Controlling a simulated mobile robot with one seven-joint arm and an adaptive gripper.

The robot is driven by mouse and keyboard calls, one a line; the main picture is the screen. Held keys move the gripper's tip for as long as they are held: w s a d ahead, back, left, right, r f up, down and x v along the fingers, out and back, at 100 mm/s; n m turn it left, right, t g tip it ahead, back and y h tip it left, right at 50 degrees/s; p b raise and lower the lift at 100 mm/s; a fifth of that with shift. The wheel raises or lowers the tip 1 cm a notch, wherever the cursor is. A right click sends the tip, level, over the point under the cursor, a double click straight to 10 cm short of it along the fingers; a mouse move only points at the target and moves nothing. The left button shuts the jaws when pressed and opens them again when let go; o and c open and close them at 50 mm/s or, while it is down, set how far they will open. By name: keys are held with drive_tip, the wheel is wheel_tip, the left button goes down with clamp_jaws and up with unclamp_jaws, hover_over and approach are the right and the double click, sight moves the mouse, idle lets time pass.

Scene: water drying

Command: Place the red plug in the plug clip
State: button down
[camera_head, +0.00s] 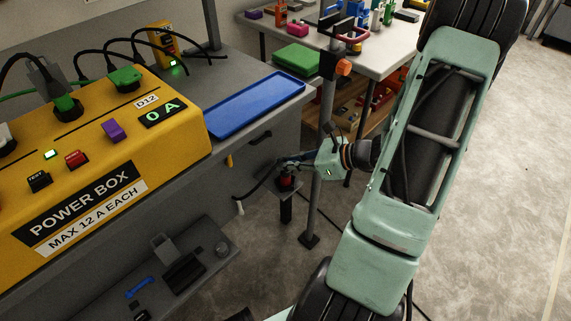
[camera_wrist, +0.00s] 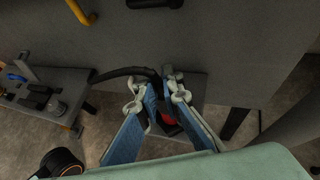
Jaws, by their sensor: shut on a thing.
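My gripper (camera_head: 296,163) reaches left from the arm, past the metal pole, and is shut on the red plug (camera_head: 287,181). Its red part shows just below the fingertips in the head view. In the wrist view, my two blue-and-grey fingers (camera_wrist: 158,92) are close together, with red of the plug (camera_wrist: 168,119) between them. A black cable (camera_wrist: 118,73) runs from the fingertips to the left. The plug is at a small grey plate (camera_head: 270,188) beside the cabinet, with a black part below it. I cannot clearly make out the clip or whether the plug is seated.
The yellow power box (camera_head: 110,140) and a blue tray (camera_head: 250,103) are on the workbench at the left. A metal pole (camera_head: 322,150) stands close to my gripper. A low grey bench (camera_head: 205,262) with small parts is below. Open floor lies at the right.

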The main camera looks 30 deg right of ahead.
drive_tip(key=shift+f, duration=0.15)
drive_tip(key=c, duration=2.1)
unclamp_jaws()
drive_tip(key=shift+s+d+r, duration=0.1)
drive_tip(key=shift+d+r, duration=0.05)
drive_tip(key=shift+r, duration=0.2)
drive_tip(key=p+v, duration=0.3)
drive_tip(key=v, duration=0.8)
drive_tip(key=shift+s+d, duration=0.15)
drive_tip(key=shift+s, duration=0.1)
